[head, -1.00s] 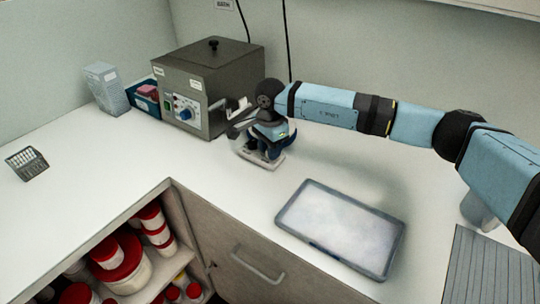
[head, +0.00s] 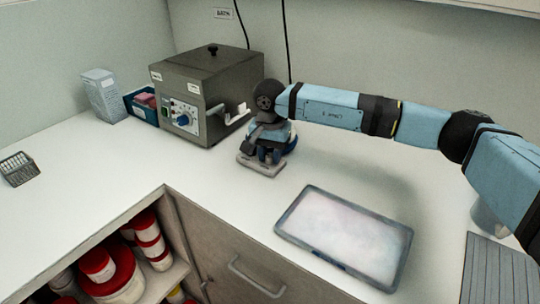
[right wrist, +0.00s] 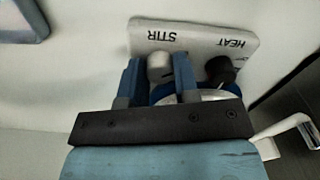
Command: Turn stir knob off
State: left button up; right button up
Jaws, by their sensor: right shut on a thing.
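The stir plate (head: 258,168) stands on the white counter, right of the grey box-shaped device. In the right wrist view its pale front panel (right wrist: 200,36) shows the labels STIR and HEAT. The pale grey stir knob (right wrist: 160,66) sits by STIR, and the black heat knob (right wrist: 221,69) by HEAT. My right gripper (right wrist: 158,76) has its blue fingers on both sides of the stir knob and is shut on it. In the head view my right gripper (head: 268,156) is over the plate's front and hides the knobs. My left gripper is not in view.
The grey device (head: 207,85) with a blue dial stands behind left. A tray (head: 345,240) lies at front right. A wire basket (head: 18,168) sits far left. Red-lidded tubs (head: 118,270) fill the open shelf below.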

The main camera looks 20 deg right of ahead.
aim_at(270, 155)
dwell(0.4)
jog(key=o, duration=0.9)
jog(key=shift+r, duration=0.1)
notch_tip(270, 155, up, 14)
jog(key=shift+f+p, duration=0.15)
jog(key=shift+p, duration=0.15)
jog(key=shift+s+f, duration=0.1)
